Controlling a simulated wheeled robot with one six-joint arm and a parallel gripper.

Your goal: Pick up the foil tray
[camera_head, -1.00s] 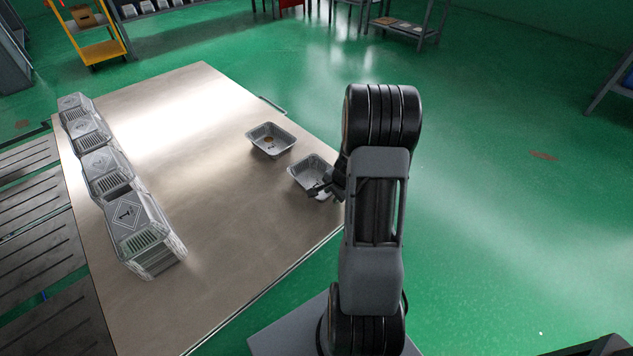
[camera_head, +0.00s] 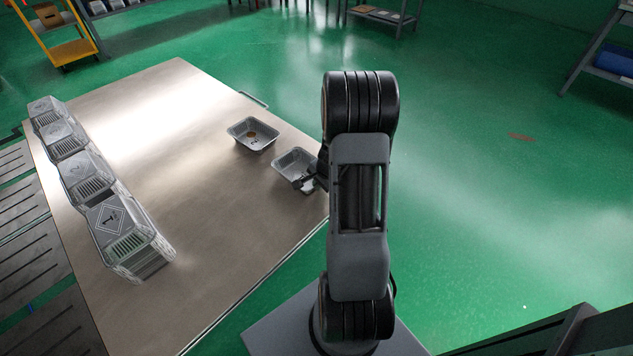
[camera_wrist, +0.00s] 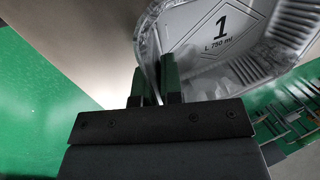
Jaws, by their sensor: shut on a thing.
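A shallow silver foil tray (camera_head: 294,160) is at the right edge of the metal table in the head view. My gripper (camera_head: 312,180) is at its near right side, partly hidden by my arm. In the wrist view, the jaws of my gripper (camera_wrist: 156,78) are shut on the rim of the foil tray (camera_wrist: 205,45), one finger on each side of the wall. The tray's surface there shows a printed "1" and "750 ml". I cannot tell whether the tray touches the table.
A second foil tray (camera_head: 252,134) with a small brown mark inside stands just up and left. Several stacks of foil trays (camera_head: 120,225) line the left side of the table (camera_head: 190,190). The table middle is clear. A yellow cart (camera_head: 70,50) stands far back on the green floor.

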